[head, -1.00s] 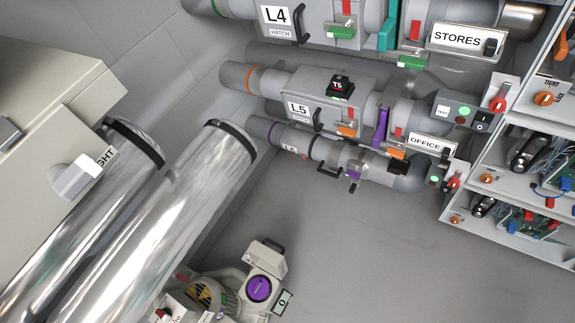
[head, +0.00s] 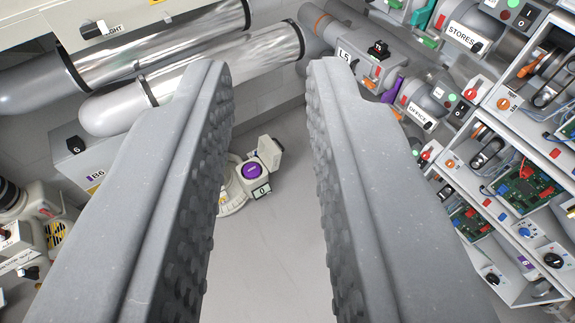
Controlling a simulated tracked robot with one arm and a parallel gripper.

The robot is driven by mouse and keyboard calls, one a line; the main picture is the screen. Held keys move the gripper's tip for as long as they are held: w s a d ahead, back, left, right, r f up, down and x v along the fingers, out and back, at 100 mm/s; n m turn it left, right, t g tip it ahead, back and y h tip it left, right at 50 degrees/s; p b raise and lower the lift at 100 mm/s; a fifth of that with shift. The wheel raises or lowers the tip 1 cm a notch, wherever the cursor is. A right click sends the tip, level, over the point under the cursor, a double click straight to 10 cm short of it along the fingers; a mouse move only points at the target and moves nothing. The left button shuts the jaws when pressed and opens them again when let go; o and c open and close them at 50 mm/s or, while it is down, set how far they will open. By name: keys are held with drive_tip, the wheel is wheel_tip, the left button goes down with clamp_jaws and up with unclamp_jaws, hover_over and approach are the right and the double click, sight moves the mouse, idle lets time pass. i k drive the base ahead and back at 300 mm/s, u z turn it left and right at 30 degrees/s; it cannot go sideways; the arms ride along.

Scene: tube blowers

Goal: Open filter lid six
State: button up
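A pale grey box (head: 68,167) marked B6 with a purple stripe stands at the left, below the metal tubes. A black knob (head: 73,145) marked 6 sits on its upper part. Whether this top is the filter lid, and whether it is shut, I cannot tell; my left finger covers the box's right side. My gripper (head: 271,68) is open, with its two large grey ridged fingers wide apart and nothing between them. The box lies left of the left finger, apart from it as far as the picture shows.
Shiny tubes (head: 190,45) cross the upper left. A small machine with a purple disc (head: 252,170) and a raised flap stands on the floor between the fingers. Shelves with circuit boards (head: 525,172) line the right. Bare floor (head: 265,255) lies below the small machine.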

sight(268, 153)
drive_tip(key=u, duration=0.15)
drive_tip(key=k, duration=0.4)
drive_tip(key=z, duration=0.8)
drive_tip(key=i, duration=1.45)
drive_tip(key=u, duration=0.45)
drive_tip(key=i, duration=1)
drive_tip(key=u, duration=0.7)
